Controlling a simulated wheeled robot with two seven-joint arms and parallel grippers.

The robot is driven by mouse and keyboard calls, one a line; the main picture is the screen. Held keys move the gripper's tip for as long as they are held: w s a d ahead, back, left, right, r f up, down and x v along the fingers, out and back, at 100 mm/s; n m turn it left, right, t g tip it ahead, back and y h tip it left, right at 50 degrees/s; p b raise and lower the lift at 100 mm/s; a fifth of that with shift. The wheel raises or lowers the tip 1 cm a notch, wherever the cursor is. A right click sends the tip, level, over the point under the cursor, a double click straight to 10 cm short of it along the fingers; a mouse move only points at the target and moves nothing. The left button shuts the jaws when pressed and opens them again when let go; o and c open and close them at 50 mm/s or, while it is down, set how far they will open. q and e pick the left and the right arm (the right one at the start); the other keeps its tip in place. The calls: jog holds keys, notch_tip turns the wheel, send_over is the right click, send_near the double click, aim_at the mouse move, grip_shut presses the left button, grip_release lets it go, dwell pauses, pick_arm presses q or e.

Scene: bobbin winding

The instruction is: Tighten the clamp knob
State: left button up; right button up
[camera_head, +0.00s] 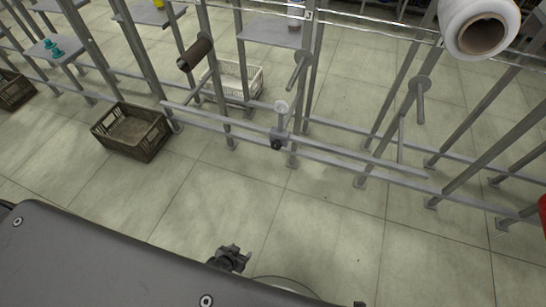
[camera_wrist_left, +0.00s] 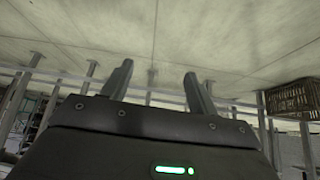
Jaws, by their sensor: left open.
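A small black knob (camera_head: 277,144) sits low on the grey clamp bracket (camera_head: 281,122) on the rack's lower rail, near the middle of the head view. A pale round disc (camera_head: 281,106) tops the bracket. My left gripper (camera_head: 230,258) is at the bottom of the head view, nearer to me than the knob and apart from it. In the left wrist view its two fingers (camera_wrist_left: 158,85) are spread with nothing held between them. I cannot make out the knob clearly in the left wrist view. My right gripper does not show.
The grey rack's rails (camera_head: 330,158) and posts cross the head view. A brown crate (camera_head: 132,132) stands at the left, and a pale crate (camera_head: 236,79) stands behind the rack. A brown bobbin (camera_head: 195,54) and a large white roll (camera_head: 478,24) hang above. The tiled floor (camera_head: 320,225) before the rack is clear.

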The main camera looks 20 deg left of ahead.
pick_arm(q)
jog(key=w+d+r+t+b, duration=0.2)
jog(key=w+r, duration=0.1)
jog(key=w, duration=0.3)
jog(key=w+d+r+t+b, duration=0.2)
jog(key=w+r, duration=0.1)
jog(key=w, duration=0.3)
jog(key=n+t+b, duration=0.3)
jog(key=t+b, duration=0.4)
jog(key=b, duration=0.1)
send_near(275, 147)
jog(key=w, duration=0.5)
jog(key=w+b, duration=0.1)
jog(key=w, duration=0.1)
jog(key=shift+w+d+f, duration=0.1)
jog(key=shift+w+d, duration=0.2)
jog(key=shift+w, duration=0.75)
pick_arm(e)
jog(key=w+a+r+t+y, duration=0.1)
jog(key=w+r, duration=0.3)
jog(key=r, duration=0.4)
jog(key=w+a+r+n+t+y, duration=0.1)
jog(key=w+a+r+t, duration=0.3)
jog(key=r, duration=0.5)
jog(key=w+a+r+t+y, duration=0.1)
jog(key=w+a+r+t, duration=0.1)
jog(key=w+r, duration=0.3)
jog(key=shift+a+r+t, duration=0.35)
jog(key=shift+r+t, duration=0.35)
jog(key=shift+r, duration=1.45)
